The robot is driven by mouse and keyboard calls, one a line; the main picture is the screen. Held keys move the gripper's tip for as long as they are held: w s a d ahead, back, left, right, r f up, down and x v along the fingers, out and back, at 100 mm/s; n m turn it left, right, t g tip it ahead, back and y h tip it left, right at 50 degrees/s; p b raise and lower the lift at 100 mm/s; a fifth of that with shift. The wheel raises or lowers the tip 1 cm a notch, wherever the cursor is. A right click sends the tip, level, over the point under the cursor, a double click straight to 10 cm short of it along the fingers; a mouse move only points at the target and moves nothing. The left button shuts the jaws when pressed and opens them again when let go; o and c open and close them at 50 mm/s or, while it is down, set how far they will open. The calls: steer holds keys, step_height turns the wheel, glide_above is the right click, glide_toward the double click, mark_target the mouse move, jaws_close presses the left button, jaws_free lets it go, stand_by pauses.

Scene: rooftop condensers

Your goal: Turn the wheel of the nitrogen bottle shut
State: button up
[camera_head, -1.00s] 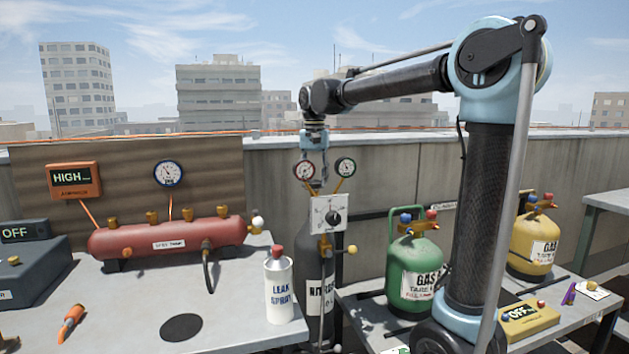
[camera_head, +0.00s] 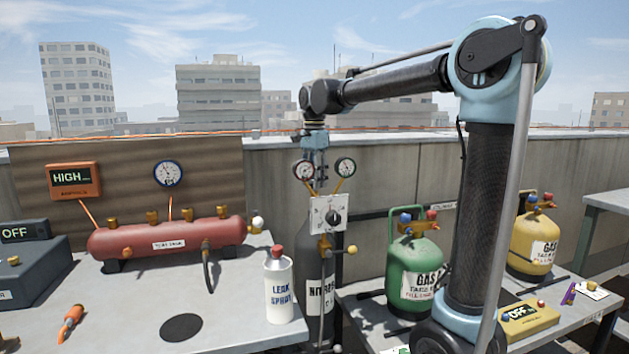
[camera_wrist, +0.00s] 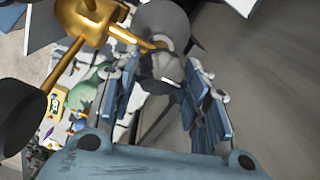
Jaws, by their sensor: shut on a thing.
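In the wrist view, my gripper's fingers (camera_wrist: 166,82) are closed around a grey rounded piece, the bottle's wheel (camera_wrist: 168,66). The wheel is hidden by the fingers in the head view, so its turn position cannot be told.
Two gauges (camera_head: 304,170) on brass stems flank my gripper closely. A leak spray can (camera_head: 279,290) stands in front on the left table, beside a red tank (camera_head: 168,240). A green gas bottle (camera_head: 415,268) and a yellow one (camera_head: 533,245) stand to the right.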

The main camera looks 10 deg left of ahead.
steer(key=shift+w+m, duration=0.1)
steer(key=shift+m, duration=0.2)
stand_by(0.4)
steer(key=o, duration=1)
steer(key=shift+o, duration=0.2)
steer(key=shift+r, duration=0.1)
step_height(320, 180, up, 12)
steer(key=shift+f, duration=0.2)
